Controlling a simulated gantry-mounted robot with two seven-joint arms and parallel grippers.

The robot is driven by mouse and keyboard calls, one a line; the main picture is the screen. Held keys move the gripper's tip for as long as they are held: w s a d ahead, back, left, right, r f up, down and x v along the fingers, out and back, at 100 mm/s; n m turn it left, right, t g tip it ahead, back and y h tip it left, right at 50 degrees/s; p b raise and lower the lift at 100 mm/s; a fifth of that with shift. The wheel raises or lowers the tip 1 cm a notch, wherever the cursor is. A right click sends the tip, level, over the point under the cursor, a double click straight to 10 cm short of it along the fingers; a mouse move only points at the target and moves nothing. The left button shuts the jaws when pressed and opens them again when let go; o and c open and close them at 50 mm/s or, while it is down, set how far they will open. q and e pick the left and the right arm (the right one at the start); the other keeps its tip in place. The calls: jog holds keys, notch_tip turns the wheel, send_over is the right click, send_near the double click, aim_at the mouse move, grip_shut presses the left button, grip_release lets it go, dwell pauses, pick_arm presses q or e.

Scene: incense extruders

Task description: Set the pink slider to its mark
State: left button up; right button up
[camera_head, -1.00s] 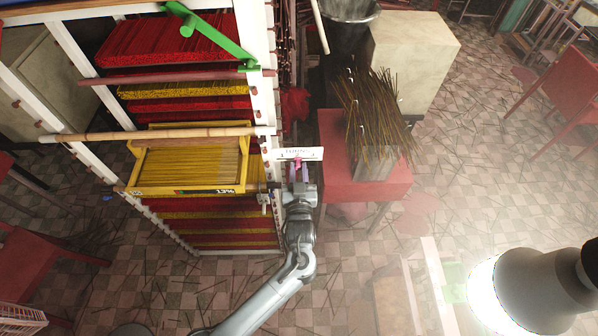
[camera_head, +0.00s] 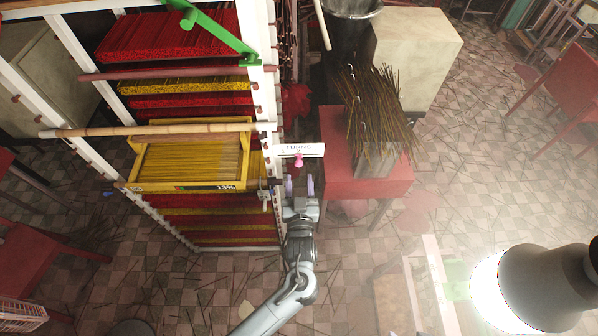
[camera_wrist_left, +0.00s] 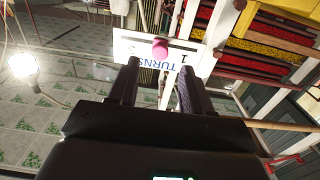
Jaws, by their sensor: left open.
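The pink slider (camera_head: 299,160) sits near the middle of the white "TURNS" scale plate (camera_head: 313,150) in the head view, over the middle of its number row. In the left wrist view the pink slider (camera_wrist_left: 160,49) shows as a round knob in front of the plate (camera_wrist_left: 130,47), with a "1" to its right. My left gripper (camera_head: 300,182) is open and empty just below the slider, apart from it. In the left wrist view its two fingers (camera_wrist_left: 155,75) are spread, with the slider beyond the gap. My right gripper is not in view.
A white rack with red and yellow incense and a pulled-out yellow tray (camera_head: 138,173) stands left of the gripper. A red table (camera_head: 388,187) with incense sticks stands right. A bright lamp (camera_head: 500,292) is at lower right.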

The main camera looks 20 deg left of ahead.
pick_arm(q)
jog(key=shift+v, duration=2.8)
jog(key=shift+w, duration=0.1)
